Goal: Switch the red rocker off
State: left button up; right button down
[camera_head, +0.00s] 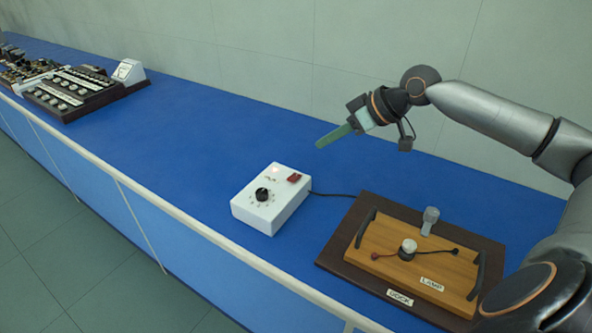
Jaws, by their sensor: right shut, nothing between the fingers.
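The red rocker (294,178) sits on the top face of a white control box (257,212), near the box's right back corner. A black knob (262,194) and a small pale light (273,170) share that face. Which way the rocker is tilted is too small to tell. My right gripper (320,145) is shut and empty. Its green fingers point left and down, above the blue bench behind the box, apart from the rocker. My left gripper is not in view.
A dark board (336,246) with a wooden lamp panel (378,236) lies right of the box, joined to it by a black cable (335,195). Dark instruments (75,98) stand at the far left. The blue bench (200,130) between is clear. A pale rail (190,220) edges the front.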

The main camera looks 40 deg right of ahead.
jog(key=p, duration=0.2)
send_over(295, 180)
notch_tip(295, 180, down, 7)
jog(key=shift+f, duration=0.1)
jog(key=f, duration=0.2)
jog(key=shift+s+f, duration=0.25)
jog(key=shift+f, duration=0.7)
